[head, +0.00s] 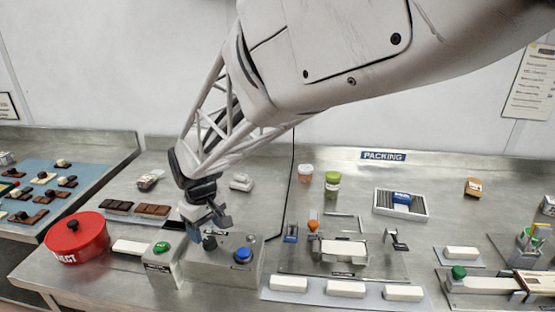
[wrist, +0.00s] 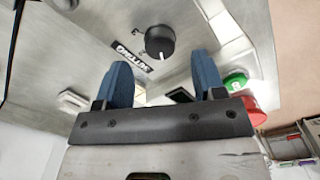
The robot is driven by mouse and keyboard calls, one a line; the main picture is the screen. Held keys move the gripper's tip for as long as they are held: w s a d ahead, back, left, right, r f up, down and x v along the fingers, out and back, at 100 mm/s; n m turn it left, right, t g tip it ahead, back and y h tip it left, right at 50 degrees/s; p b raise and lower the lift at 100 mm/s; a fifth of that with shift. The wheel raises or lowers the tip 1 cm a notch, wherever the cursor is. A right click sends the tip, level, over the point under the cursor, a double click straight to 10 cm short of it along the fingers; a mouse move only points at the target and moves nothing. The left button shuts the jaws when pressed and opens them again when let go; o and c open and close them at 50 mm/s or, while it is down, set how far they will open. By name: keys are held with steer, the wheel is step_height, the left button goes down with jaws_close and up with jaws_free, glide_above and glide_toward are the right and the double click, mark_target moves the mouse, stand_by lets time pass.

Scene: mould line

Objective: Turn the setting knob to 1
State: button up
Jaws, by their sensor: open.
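The black round setting knob (wrist: 160,40) sits on a grey metal panel in the wrist view. A white pointer mark shows on its lower edge, toward my gripper. A dark label strip (wrist: 133,58) lies beside it; small scale marks near it are too small to read surely. My gripper (wrist: 164,72) is open, its two blue fingers apart, with the knob beyond and between the fingertips and no clear contact. In the head view my gripper (head: 208,226) is low over the control box (head: 222,268), and the knob (head: 209,243) is partly hidden beneath it.
A blue button (head: 243,255) is on the same box, right of the knob. A green-button box (head: 160,265) stands close on the left, with a red lidded pot (head: 77,240) beyond. A mould fixture (head: 343,252) and white blocks (head: 346,289) stand to the right.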

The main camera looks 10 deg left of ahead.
mark_target(209, 240)
steer(key=shift+f, duration=1.95)
steer(key=shift+c, duration=0.3)
steer(key=c, duration=0.9)
steer(key=shift+o, duration=0.2)
steer(key=shift+m, duration=0.7)
steer(key=o, duration=0.9)
steer(key=shift+r, duration=3.95)
